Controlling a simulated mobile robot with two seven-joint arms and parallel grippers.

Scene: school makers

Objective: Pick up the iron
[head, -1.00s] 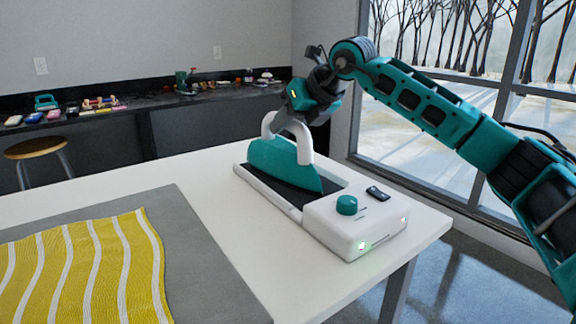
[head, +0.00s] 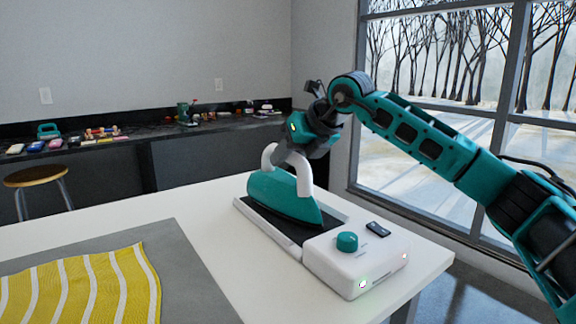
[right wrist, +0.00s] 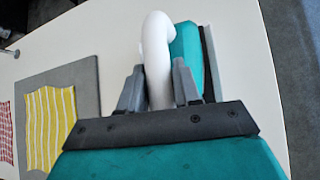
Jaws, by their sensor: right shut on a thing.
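The iron (head: 284,197) is teal with a white arched handle. In the head view it sits on or just over the dark plate of its white base station (head: 352,262), which has a teal knob; I cannot tell whether it touches. My right gripper (head: 292,148) is over the iron, shut on its handle. In the right wrist view the gripper fingers (right wrist: 158,88) stand on either side of the white handle, and part of the teal iron (right wrist: 187,55) shows behind. My left gripper is not in view.
A grey mat (head: 190,268) with a yellow striped cloth (head: 85,290) lies on the white table (head: 150,205), left of the station. A stool (head: 38,178) and a dark counter with small objects stand behind. Windows are at the right.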

